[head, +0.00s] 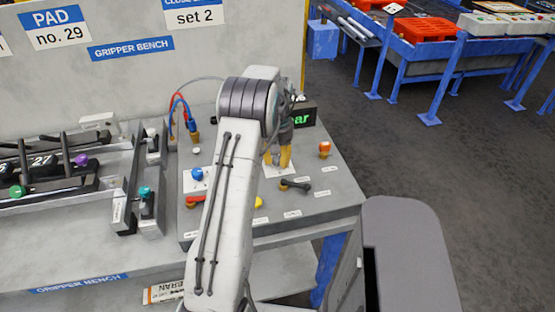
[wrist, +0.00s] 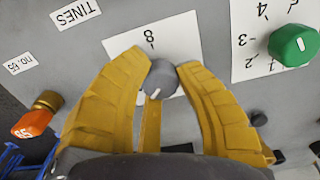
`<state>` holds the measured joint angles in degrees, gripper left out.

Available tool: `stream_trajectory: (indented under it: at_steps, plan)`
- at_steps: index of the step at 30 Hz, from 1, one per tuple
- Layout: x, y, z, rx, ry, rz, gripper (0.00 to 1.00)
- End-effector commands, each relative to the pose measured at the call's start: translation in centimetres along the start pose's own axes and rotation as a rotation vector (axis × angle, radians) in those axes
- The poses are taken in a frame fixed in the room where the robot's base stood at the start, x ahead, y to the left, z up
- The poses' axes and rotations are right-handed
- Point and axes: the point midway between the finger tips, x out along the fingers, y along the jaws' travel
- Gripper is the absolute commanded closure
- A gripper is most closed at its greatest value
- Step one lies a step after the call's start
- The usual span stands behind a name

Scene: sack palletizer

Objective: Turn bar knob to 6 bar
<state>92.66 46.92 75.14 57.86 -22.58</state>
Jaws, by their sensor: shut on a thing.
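A white mark shows on the knob's lower edge. Behind it is a white scale plate (wrist: 180,32) with an upside-down 8; the fingers and knob hide much of the plate. In the head view my gripper (head: 277,158) points down at the panel, and the knob cannot be made out there. A dark display (head: 304,115) with green letters "ar" stands behind, partly hidden by my wrist, so no reading shows.
A green knob (wrist: 293,45) with its own numbered scale is close by on the right in the wrist view. An orange-topped fitting (wrist: 35,121) stands on the left there. The panel (head: 335,197) also holds a black lever (head: 296,186) and a blue knob (head: 197,174).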

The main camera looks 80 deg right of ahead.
Motion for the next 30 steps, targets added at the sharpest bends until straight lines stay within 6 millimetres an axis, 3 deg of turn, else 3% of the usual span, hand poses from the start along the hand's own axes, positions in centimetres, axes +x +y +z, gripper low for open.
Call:
stream_trajectory:
  at_steps: [30]
  plan:
    - [0.29,-0.06,0.18,0.951,-0.008,0.001,1.0]
